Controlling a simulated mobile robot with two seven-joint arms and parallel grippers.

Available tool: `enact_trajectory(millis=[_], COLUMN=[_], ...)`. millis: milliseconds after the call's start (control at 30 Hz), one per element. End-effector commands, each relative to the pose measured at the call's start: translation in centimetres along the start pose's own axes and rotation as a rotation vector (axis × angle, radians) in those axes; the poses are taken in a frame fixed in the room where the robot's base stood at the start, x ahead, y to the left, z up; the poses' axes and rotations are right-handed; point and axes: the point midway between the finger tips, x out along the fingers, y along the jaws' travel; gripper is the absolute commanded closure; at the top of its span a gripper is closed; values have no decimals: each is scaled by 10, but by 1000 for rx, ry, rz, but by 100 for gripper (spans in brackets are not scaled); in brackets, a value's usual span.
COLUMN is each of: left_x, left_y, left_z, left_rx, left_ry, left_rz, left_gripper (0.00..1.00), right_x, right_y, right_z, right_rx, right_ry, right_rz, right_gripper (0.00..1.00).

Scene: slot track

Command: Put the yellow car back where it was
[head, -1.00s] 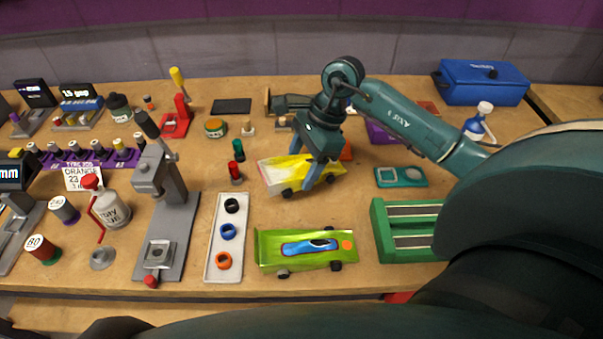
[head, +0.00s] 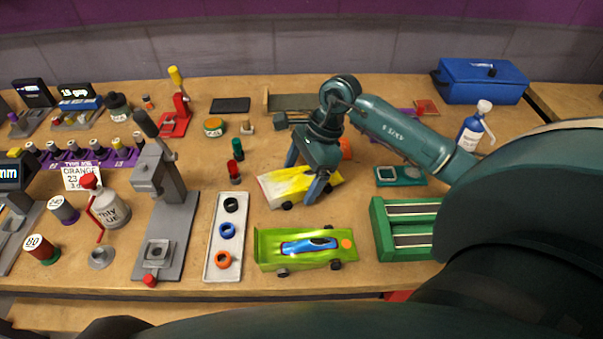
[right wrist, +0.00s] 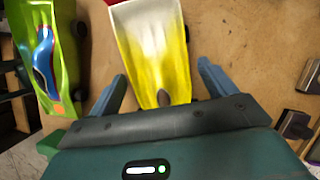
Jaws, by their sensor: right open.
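The yellow car (head: 278,190), with a whitish front end, stands on the wooden table behind the green car. My right gripper (head: 302,183) is open, its fingers on either side of the yellow car's body. In the right wrist view the yellow car (right wrist: 150,45) lies between the spread fingers of the gripper (right wrist: 162,72), with a visible gap on each side. The yellow car's far side is partly hidden by the gripper. My left gripper is not in view.
The lime-green car (head: 270,255) with a blue insert is in front. A white tray of rings (head: 216,262) is left of it, a green slotted block (head: 385,240) right. Red and green small bottles (head: 235,170) stand close left of the yellow car.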

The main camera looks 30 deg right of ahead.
Motion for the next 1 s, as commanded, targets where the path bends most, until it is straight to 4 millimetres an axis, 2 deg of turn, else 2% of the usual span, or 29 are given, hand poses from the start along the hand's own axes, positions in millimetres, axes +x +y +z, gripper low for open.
enact_trajectory(millis=[200,267,700,833,1000], left_x=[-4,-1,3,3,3], left_y=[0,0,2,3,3], left_z=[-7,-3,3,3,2], left_rx=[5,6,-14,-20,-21], left_ry=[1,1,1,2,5], left_rz=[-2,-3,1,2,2], left_gripper=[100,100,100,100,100], right_x=[-6,-12,-101,-116,-123], right_y=[0,-1,-1,-1,0], right_z=[3,1,1,1,1], right_rx=[1,-1,-1,0,0], right_ry=[-1,2,2,1,0], right_rz=[1,-4,-4,-3,0], right_gripper=[17,17,17,17,17])
